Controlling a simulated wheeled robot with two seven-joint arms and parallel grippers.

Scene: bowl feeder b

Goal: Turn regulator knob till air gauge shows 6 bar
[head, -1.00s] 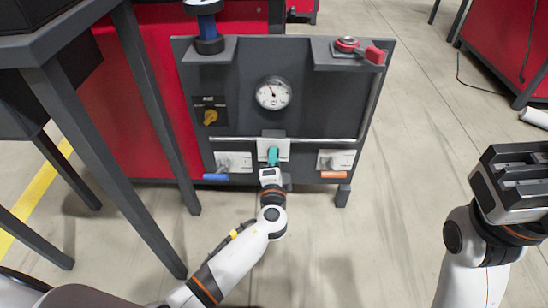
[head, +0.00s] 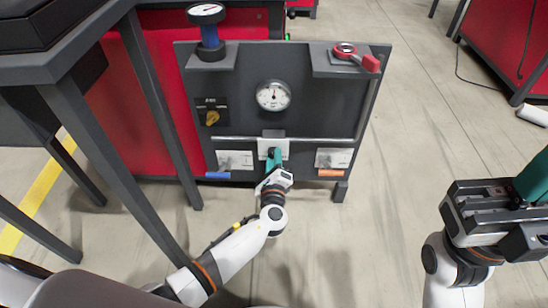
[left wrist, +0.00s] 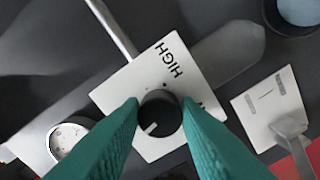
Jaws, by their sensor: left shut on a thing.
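The regulator knob (left wrist: 158,117) is black with a white mark, on a white plate lettered HIGH (left wrist: 170,65). In the left wrist view it sits between the teal fingertips of my left gripper (left wrist: 160,112), which is shut on it. In the head view my left gripper (head: 273,162) hides the knob in front of the plate (head: 285,152). The air gauge (head: 273,95) has a round white face above the plate; its needle looks near upright, but the numbers are too small to read. My right gripper (head: 505,205) is away at the right; its finger gap is unclear.
The dark panel also carries a yellow rotary switch (head: 212,118), a blue-handled valve (head: 217,175), an orange-handled valve (head: 331,172) and a red lever (head: 371,63). A blue-stemmed dial (head: 206,11) stands at upper left. Dark table legs (head: 152,110) stand left.

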